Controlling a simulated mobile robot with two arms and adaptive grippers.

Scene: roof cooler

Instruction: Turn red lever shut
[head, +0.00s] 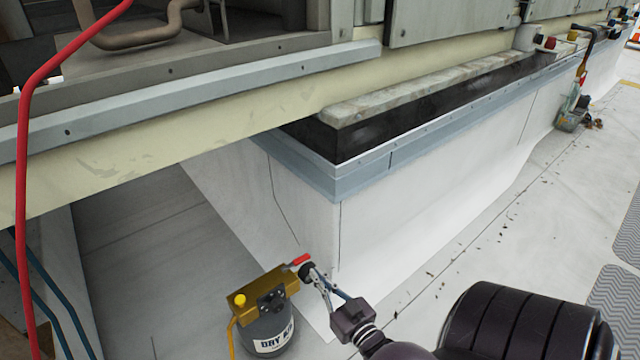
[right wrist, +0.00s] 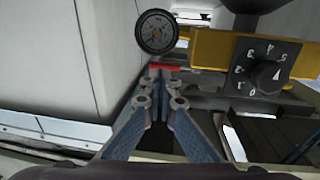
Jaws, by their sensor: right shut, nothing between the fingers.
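The red lever (head: 299,260) is a short bar at the right end of the brass-yellow block (head: 262,287) on top of a grey canister (head: 265,335). In the right wrist view the red lever (right wrist: 166,68) lies crosswise just beyond the fingertips. My right gripper (head: 317,276) is shut and empty, its tips close to the lever; I cannot tell whether they touch it. The right wrist view shows the shut fingers (right wrist: 160,76) pointing at the lever. A round black gauge (right wrist: 156,32) is just beyond. My left gripper is not in view.
A white curb wall (head: 300,210) rises behind the canister. A red hose (head: 22,180) hangs at the left. The pale roof floor at right is mostly open.

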